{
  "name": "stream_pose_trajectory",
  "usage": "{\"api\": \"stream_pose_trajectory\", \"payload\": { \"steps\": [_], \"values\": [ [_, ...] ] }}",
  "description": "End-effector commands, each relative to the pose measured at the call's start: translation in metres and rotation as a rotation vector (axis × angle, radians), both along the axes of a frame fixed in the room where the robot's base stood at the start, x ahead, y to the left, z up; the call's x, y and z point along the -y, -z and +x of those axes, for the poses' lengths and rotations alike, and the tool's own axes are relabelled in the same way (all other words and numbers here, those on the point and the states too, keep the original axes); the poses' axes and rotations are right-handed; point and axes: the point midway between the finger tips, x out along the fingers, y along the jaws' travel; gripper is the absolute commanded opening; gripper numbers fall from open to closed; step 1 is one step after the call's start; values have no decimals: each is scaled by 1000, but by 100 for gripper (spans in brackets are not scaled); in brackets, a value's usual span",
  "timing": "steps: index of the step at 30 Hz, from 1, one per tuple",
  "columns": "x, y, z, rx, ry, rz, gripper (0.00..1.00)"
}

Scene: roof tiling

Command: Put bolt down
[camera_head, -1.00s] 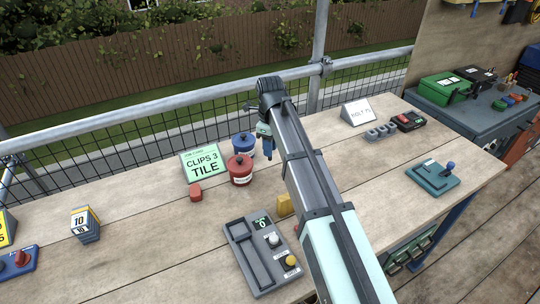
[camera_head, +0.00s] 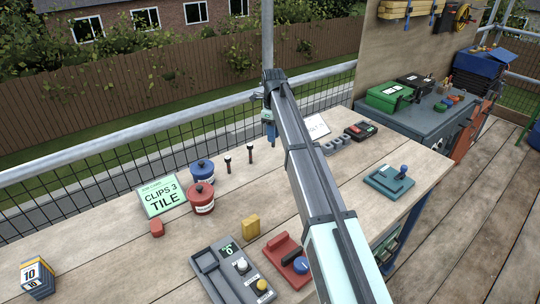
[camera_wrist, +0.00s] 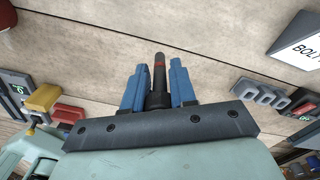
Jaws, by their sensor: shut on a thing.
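My gripper (camera_head: 269,130) is above the far part of the wooden bench. In the wrist view its blue fingers (camera_wrist: 158,88) are shut on a dark bolt (camera_wrist: 158,72) with a reddish band. In the head view the held bolt is too small to make out clearly. Two other dark bolts, one left (camera_head: 228,165) and one right (camera_head: 250,154), stand upright on the bench to the left of my gripper. A white sign starting with "BOLT" (camera_wrist: 302,42) stands to the right; my arm partly covers it in the head view (camera_head: 317,126).
Red (camera_head: 202,198) and blue (camera_head: 202,170) pots and a green "CLIPS 3 TILE" card (camera_head: 161,197) stand left. A row of grey holders (camera_head: 334,146) and a red-and-black device (camera_head: 361,131) are right of my arm. A railing (camera_head: 200,117) runs behind the bench.

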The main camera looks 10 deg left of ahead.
Motion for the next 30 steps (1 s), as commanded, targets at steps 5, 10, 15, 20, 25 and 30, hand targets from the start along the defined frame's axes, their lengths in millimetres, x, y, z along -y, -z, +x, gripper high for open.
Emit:
{"api": "stream_pose_trajectory", "payload": {
  "steps": [5,10,15,20,25,30],
  "values": [
    [-14,-6,59,6,-83,5,0],
    [-21,-10,79,22,-211,12,0],
    [-20,-9,77,28,-299,15,0],
    [-20,-2,77,28,-326,15,0],
    [-20,23,76,27,-326,15,0],
    [-20,48,76,28,-326,15,0]
  ]
}}
